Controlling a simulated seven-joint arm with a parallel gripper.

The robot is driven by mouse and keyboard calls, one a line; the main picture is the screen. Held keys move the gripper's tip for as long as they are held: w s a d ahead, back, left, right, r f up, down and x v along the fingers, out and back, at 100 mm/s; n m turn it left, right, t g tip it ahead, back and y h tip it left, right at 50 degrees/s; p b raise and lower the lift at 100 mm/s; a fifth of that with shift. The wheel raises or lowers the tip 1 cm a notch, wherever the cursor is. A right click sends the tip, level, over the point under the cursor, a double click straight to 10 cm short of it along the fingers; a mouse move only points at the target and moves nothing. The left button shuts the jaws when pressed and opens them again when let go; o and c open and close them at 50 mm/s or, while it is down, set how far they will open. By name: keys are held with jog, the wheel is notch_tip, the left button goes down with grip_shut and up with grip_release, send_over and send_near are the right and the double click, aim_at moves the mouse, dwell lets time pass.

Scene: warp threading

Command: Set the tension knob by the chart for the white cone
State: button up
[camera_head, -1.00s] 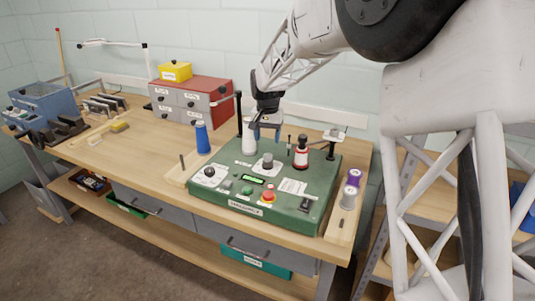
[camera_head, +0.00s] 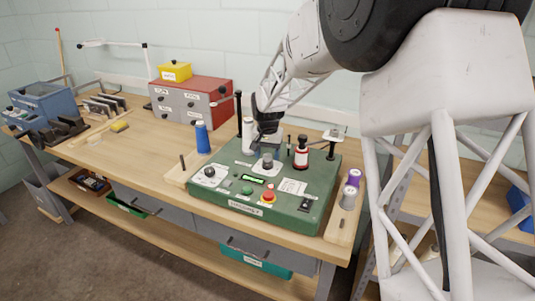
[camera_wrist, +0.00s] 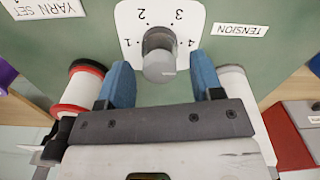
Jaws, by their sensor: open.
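The tension knob (camera_head: 267,163) is a grey cylinder on the green machine's top. In the wrist view the knob (camera_wrist: 159,55) stands on a white dial plate (camera_wrist: 137,18) marked 1 to 4, upside down. I cannot read its setting. My gripper (camera_wrist: 160,68) is open, with its blue fingers on either side of the knob and a gap on both sides. In the head view my gripper (camera_head: 268,142) is just above the knob. The white cone (camera_head: 249,135) stands behind it to the left. A white chart card (camera_head: 292,187) lies on the machine; its text is too small to read.
The green machine (camera_head: 225,197) also carries a red-and-white cone (camera_head: 301,155), a lit display (camera_head: 251,180) and a red button (camera_head: 267,197). A blue cone (camera_head: 202,138) stands to its left. Purple (camera_head: 353,178) and grey (camera_head: 348,197) spools stand at right.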

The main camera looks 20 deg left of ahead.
jog(key=c, duration=0.9)
jog(key=shift+n, duration=0.5)
jog(key=n, duration=1)
jog(key=shift+n, duration=0.4)
jog(key=o, duration=0.9)
